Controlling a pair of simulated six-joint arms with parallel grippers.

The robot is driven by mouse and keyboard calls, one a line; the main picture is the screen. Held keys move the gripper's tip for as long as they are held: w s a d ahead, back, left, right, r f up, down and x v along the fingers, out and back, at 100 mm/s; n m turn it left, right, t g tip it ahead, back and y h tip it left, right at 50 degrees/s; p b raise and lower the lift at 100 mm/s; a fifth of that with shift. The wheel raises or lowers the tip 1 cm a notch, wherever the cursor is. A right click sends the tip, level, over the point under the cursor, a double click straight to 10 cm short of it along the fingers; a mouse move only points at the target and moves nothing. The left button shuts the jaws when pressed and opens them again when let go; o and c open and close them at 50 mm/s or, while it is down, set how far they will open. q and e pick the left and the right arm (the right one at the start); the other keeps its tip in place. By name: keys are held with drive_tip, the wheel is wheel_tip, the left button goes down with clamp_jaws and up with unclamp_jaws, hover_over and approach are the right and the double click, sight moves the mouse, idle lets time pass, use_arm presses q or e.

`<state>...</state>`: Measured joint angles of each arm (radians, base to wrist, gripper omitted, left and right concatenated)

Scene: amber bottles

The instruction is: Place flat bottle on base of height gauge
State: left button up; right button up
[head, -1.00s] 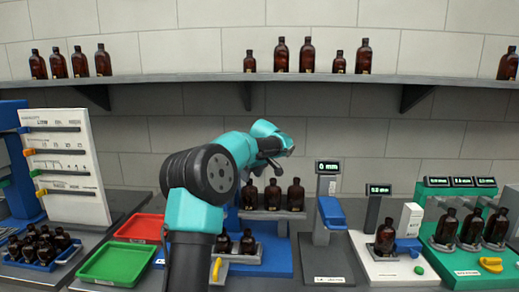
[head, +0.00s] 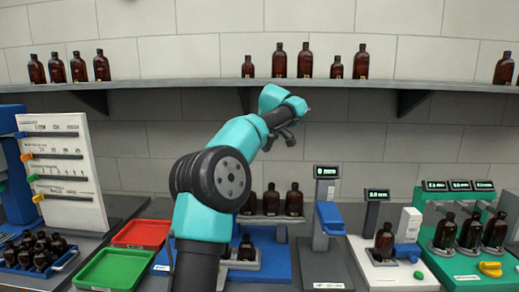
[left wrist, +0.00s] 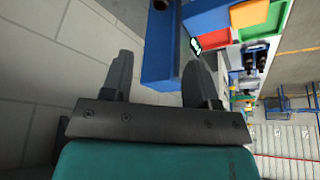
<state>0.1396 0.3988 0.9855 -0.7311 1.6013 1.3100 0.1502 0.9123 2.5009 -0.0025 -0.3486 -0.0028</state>
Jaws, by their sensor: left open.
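The height gauge (head: 325,220) stands right of center in the head view, with a lit display reading 0 mm, a blue slider (head: 330,215) and a dark grey base (head: 322,266). No bottle shows on the visible part of that base. Amber bottles stand on a blue two-level rack (head: 276,262) left of the gauge; I cannot tell which is the flat one. My left gripper (head: 281,141) is open and empty, above the rack's upper row and in front of the wall. In the left wrist view, its fingers (left wrist: 160,62) are apart with nothing between them.
A green tray (head: 112,268) and a red tray (head: 142,234) lie left of my arm, beside a crate of bottles (head: 40,252). A scale (head: 385,270) and a green station (head: 462,262) stand at right. The wall shelf (head: 200,84) is above.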

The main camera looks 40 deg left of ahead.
use_arm(q)
drive_tip(key=shift+o, duration=0.4)
drive_tip(key=d+f+t+y, duration=0.1)
drive_tip(key=d+f+y, duration=0.9)
drive_tip(key=f, duration=0.3)
drive_tip(key=shift+s+d+y, duration=0.3)
drive_tip(key=shift+s+y, duration=0.1)
drive_tip(key=shift+y, duration=0.3)
drive_tip(key=shift+a, duration=0.1)
drive_tip(key=s+x, duration=0.1)
drive_tip(key=x, duration=1.1)
drive_tip(key=shift+w, duration=0.45)
drive_tip(key=shift+a+f, duration=0.1)
